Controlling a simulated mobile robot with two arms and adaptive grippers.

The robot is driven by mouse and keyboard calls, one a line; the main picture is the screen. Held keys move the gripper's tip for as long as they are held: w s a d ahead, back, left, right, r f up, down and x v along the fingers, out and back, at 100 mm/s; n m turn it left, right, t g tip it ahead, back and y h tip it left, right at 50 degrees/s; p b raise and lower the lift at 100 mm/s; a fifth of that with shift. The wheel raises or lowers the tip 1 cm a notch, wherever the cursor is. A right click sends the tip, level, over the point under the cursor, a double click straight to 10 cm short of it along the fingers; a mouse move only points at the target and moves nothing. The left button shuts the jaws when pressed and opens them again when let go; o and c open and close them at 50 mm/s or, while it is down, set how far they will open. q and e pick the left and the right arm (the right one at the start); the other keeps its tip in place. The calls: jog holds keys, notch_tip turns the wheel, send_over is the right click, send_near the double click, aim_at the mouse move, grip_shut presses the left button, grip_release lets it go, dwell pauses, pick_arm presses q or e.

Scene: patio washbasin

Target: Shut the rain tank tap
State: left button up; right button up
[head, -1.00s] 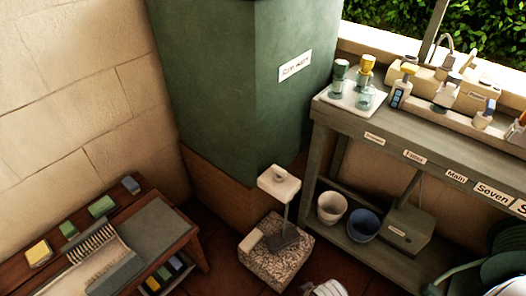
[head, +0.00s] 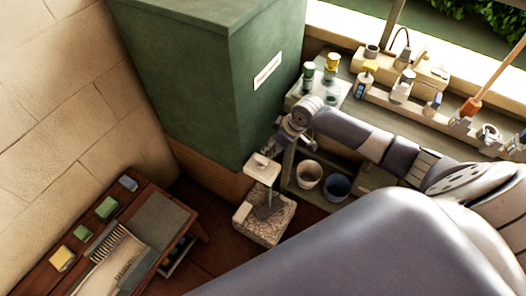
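The green rain tank (head: 195,85) stands against the wall at the upper left of centre, with a small white label (head: 267,70) on its right face. I cannot make out a tap on the tank. A pale block with a small round top (head: 262,167) stands on a thin stem over a speckled stone block (head: 262,232) in front of the tank; I cannot tell what it is. My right arm reaches in from the right, its gripper (head: 284,137) at the tank's lower right edge, just above the pale block. Its fingers are too small and shaded to read. My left gripper is out of view.
A grey bench (head: 355,106) at the right carries bottles and dispensers. A white pot (head: 309,174) and a blue pot (head: 337,186) sit on its lower shelf. A wooden table (head: 190,238) with a brush and coloured blocks stands lower left. My own arm covers the lower right.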

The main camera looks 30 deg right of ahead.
aim_at(262, 158)
jog(key=b+x, duration=0.1)
jog(key=x, duration=0.9)
jog(key=shift+w+a+f, duration=0.1)
jog(key=shift+w+f, duration=0.05)
jog(key=shift+f, duration=0.1)
grip_shut()
